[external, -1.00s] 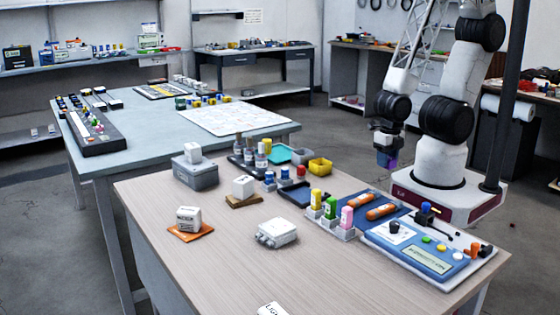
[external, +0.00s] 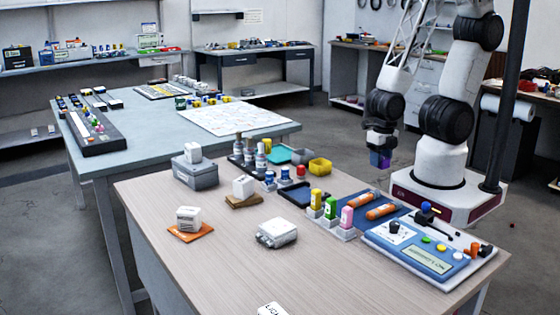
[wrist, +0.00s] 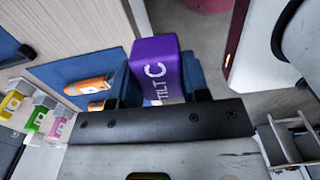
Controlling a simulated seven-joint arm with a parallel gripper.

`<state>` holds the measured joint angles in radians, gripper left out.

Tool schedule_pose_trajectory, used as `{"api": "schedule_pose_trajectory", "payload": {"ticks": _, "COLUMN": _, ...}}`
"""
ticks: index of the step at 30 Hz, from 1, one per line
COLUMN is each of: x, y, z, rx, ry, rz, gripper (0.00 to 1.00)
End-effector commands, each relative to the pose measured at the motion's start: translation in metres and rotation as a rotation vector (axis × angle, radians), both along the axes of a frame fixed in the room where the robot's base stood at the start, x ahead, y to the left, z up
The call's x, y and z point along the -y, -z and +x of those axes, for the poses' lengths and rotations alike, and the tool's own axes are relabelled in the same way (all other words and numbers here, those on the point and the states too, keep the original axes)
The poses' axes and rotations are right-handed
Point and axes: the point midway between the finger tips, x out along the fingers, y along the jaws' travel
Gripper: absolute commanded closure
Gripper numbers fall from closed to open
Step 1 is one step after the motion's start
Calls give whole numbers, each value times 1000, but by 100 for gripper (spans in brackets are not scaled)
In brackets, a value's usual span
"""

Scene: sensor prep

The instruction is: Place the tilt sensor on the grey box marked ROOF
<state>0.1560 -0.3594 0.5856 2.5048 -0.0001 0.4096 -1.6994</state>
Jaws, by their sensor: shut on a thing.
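The tilt sensor is a purple block with white lettering reading TILT C, large in the wrist view (wrist: 156,68) and small in the external view (external: 381,159). My gripper (wrist: 162,92) is shut on it. In the external view my gripper (external: 380,150) holds it beyond the right rear of the wooden table, well away from the grey box.
White blocks sit on a brown plate (external: 236,203) and an orange plate (external: 204,236). A whitish box (external: 277,233) stands mid-table. Bottles (external: 260,160), a yellow bin (external: 320,166), coloured blocks (external: 330,207) and a blue panel (external: 410,252) crowd the rear and right. The front left is clear.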

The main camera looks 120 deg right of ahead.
Motion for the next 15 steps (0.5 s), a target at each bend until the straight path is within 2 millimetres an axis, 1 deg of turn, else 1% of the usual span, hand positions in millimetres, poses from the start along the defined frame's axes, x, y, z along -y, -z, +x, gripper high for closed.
{"api": "schedule_pose_trajectory", "payload": {"ticks": 1, "x": 0, "y": -2, "z": 12, "rx": 0, "ry": -2, "rz": 0, "gripper": 88}}
{"api": "schedule_pose_trajectory", "payload": {"ticks": 5, "x": 1, "y": -10, "z": 45, "rx": 0, "ry": -4, "rz": 0, "gripper": 88}}
{"api": "schedule_pose_trajectory", "payload": {"ticks": 15, "x": -3, "y": -31, "z": 149, "rx": -1, "ry": -10, "rz": 0, "gripper": 88}}
